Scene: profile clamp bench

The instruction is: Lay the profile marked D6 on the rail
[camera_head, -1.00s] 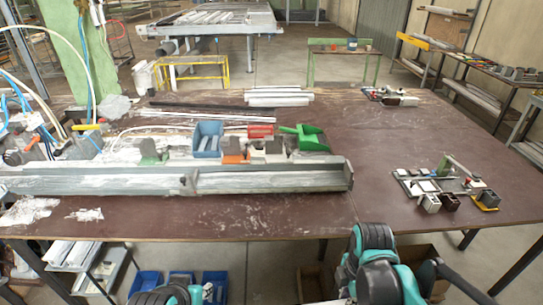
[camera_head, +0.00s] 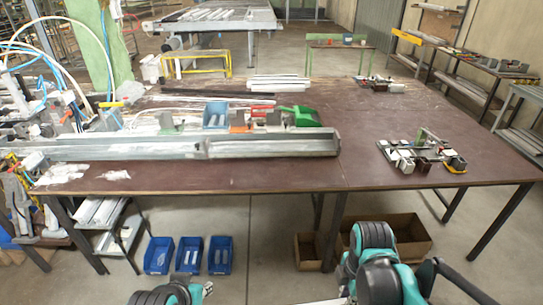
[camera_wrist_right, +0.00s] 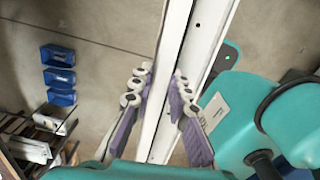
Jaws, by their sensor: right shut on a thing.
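In the right wrist view my right gripper (camera_wrist_right: 160,98) is shut on a long white profile (camera_wrist_right: 172,40), which runs between its purple finger pads and out past the top of the view. No D6 mark is legible on it. In the head view the right gripper is hidden below my right arm and the lower edge. The rail (camera_head: 270,147) is a long grey channel lying lengthwise along the front of the bench, well beyond both arms. Only a small part of my left gripper (camera_head: 207,289) shows at the lower edge; its fingers are unclear.
The brown bench (camera_head: 300,178) has bare surface in front of the rail. White profiles (camera_head: 279,82) lie farther back. Blue floor bins (camera_head: 159,255) and cardboard boxes (camera_head: 400,232) stand below the front edge.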

